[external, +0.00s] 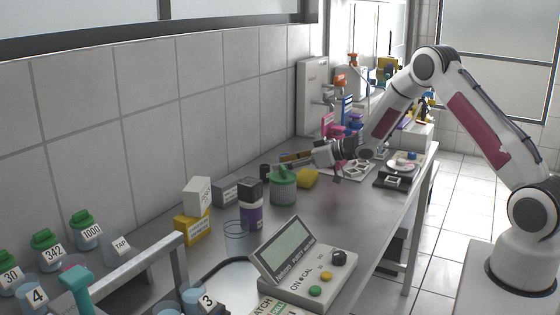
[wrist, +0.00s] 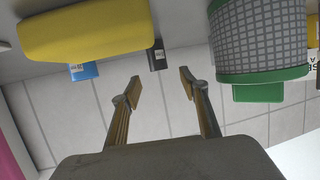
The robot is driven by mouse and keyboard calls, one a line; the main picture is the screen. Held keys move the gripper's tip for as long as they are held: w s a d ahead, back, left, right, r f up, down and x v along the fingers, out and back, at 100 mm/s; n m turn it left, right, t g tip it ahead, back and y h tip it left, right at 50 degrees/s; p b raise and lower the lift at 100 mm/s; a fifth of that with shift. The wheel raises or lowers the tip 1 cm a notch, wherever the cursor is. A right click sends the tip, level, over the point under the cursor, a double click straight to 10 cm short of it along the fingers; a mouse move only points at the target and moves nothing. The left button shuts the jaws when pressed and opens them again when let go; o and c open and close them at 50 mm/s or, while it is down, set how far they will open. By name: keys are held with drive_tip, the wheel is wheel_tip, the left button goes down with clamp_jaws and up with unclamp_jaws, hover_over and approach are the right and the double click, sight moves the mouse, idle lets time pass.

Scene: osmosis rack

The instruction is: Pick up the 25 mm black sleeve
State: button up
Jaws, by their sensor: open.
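My gripper (wrist: 160,80) is open in the wrist view, its two fingers apart with nothing between them. In the external view my gripper (external: 284,160) points left toward the wall, above the back of the bench. A small dark cylinder (external: 265,171) stands beyond the fingertips, near the wall; it may be the black sleeve, but its size cannot be read. In the wrist view a small black piece (wrist: 157,57) shows between the yellow block and the green-rimmed container, slightly beyond the fingertips. It is partly hidden, and I cannot tell for certain that it is the sleeve.
The green container (external: 284,187) and yellow block (external: 307,178) stand close by the gripper; they fill the wrist view's right (wrist: 260,40) and left (wrist: 85,28). A purple bottle (external: 250,211) and boxes stand left.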

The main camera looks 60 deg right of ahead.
sight(265, 166)
drive_tip(key=shift+x, duration=1.25)
drive_tip(key=shift+x, duration=2.6)
drive_tip(key=shift+f, duration=0.1)
drive_tip(key=c, duration=1)
